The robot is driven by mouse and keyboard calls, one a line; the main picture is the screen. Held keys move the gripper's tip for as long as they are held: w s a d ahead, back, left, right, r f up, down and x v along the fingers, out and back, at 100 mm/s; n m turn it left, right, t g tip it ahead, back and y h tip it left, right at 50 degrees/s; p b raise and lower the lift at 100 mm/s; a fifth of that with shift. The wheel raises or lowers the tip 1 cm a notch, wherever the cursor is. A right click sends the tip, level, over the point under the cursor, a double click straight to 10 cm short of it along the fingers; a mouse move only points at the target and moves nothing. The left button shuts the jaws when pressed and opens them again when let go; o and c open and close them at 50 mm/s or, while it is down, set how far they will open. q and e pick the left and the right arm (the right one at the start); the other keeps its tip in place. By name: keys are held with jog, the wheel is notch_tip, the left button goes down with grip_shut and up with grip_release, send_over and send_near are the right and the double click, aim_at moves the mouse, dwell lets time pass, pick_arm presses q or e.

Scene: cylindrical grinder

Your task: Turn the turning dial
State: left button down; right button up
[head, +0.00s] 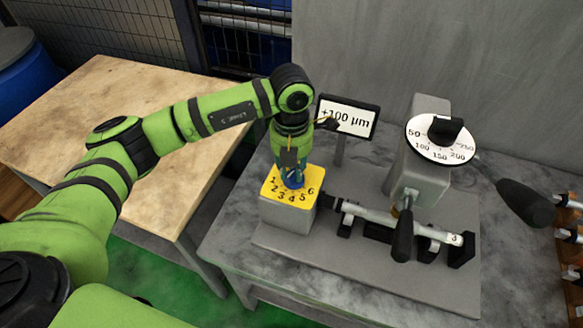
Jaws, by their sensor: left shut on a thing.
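A yellow dial face (287,198) with the numbers 1 to 6 tops a grey box (287,218) on the machine table. My left gripper (292,180) points down onto the middle of this face. It is shut on the turning dial there, which its fingers mostly hide. I cannot tell which number the dial points to. A second, white round dial (425,151) with a black knob (445,131) and marks from 50 to 250 stands on a grey post to the right. My left gripper is well apart from it. My right gripper is out of view.
A shaft (405,223) lies in black holders to the right, near black-handled levers (402,235). A wooden table (85,112) is at the left, mostly clear. A grey wall closes the back.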

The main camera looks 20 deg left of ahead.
aim_at(292, 170)
pick_arm(q)
jog(key=c, duration=1)
grip_release()
jog(key=shift+c, duration=0.2)
notch_tip(292, 170, up, 12)
